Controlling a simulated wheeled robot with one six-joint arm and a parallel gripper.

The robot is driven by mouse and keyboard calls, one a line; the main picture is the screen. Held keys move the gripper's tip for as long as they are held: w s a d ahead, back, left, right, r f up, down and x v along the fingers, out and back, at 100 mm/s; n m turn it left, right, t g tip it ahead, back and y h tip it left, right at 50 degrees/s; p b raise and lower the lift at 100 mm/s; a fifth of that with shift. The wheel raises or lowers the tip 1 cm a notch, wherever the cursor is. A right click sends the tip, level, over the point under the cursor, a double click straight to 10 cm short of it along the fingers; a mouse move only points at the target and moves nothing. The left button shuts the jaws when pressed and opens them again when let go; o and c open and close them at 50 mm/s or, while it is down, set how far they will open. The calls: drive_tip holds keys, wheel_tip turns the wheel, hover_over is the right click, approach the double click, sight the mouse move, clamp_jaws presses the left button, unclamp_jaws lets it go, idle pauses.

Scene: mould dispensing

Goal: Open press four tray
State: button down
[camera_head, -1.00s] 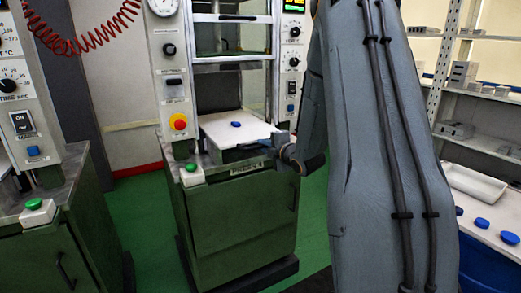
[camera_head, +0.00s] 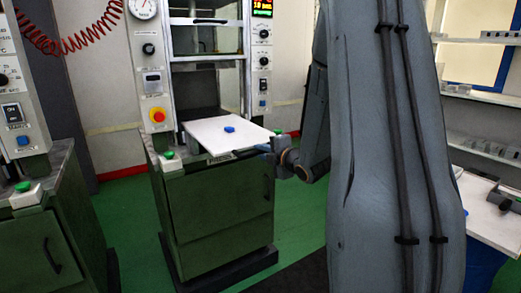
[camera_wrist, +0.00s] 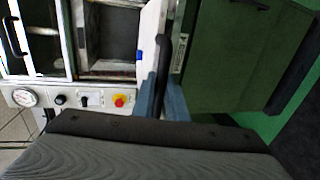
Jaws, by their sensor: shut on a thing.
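The press (camera_head: 212,215) is a green cabinet with a tall white frame, left of centre in the head view. Its tray (camera_head: 205,133) is a flat white plate jutting from the press opening over the front edge. A small blue piece (camera_head: 229,129) lies on the tray. My gripper (camera_head: 268,149) is at the tray's front edge, shut on its handle. In the wrist view my gripper's fingers (camera_wrist: 162,95) close around the dark bar-shaped handle (camera_wrist: 163,60). The tray's white edge (camera_wrist: 152,30) shows beside the handle. My arm covers the centre right of the head view.
Another press (camera_head: 50,200) stands at the left. A white table (camera_head: 485,208) and shelves (camera_head: 480,95) are at the right. The green floor (camera_head: 300,225) before the press looks clear. A red coiled hose (camera_head: 75,42) hangs at the upper left.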

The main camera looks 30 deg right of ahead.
drive_tip(key=shift+s+d+r, duration=0.1)
drive_tip(key=shift+d+r, duration=0.05)
drive_tip(key=shift+r, duration=0.25)
drive_tip(key=c, duration=1.8)
unclamp_jaws()
drive_tip(key=shift+o, duration=0.2)
drive_tip(key=shift+f, duration=0.2)
drive_tip(key=b+v, duration=0.1)
drive_tip(key=v, duration=0.7)
